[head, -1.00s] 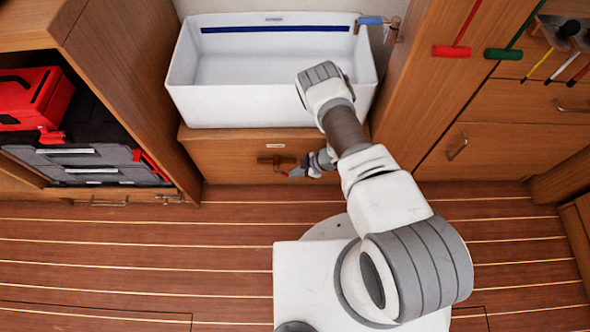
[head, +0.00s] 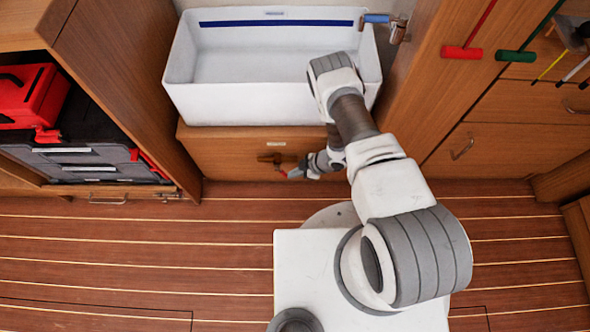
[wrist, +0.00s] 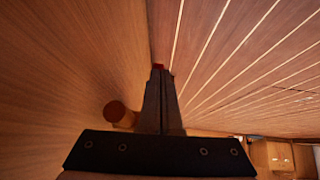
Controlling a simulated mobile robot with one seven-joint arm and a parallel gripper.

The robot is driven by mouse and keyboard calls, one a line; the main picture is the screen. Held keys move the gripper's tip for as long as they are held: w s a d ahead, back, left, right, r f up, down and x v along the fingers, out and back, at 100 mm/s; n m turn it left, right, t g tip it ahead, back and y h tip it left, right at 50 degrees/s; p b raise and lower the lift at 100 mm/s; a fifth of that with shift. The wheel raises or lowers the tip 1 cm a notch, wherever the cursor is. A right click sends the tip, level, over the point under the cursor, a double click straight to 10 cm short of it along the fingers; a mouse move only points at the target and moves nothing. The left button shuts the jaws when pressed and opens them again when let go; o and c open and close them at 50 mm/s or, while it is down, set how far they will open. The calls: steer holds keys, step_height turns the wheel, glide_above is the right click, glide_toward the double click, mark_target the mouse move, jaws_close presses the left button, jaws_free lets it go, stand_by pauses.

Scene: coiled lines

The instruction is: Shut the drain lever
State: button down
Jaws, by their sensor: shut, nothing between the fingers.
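The drain lever shows in the head view as a small red handle (head: 282,173) under a brass fitting (head: 272,158) on the wooden front below the white basin. My gripper (head: 291,173) is at the right of the red handle, low near the floor. In the wrist view my gripper (wrist: 159,70) is shut with its fingers together and empty. A bit of red (wrist: 158,66) shows just beyond the fingertips. I cannot tell whether they touch it. A round brass-brown piece (wrist: 119,114) sits left of the fingers. Most of the lever is hidden, so its angle is unclear.
The white basin (head: 270,106) stands above the wooden front. A blue-handled tap (head: 376,18) is at its upper right. A black and red toolbox stack (head: 85,160) stands in the left cabinet. Red and green handled tools hang at the right. The plank floor (head: 130,250) is clear.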

steer(key=shift+b+x, duration=0.45)
steer(key=shift+x, duration=0.65)
steer(key=shift+s+a, duration=0.15)
steer(key=shift+a, duration=0.05)
steer(key=shift+r, duration=0.1)
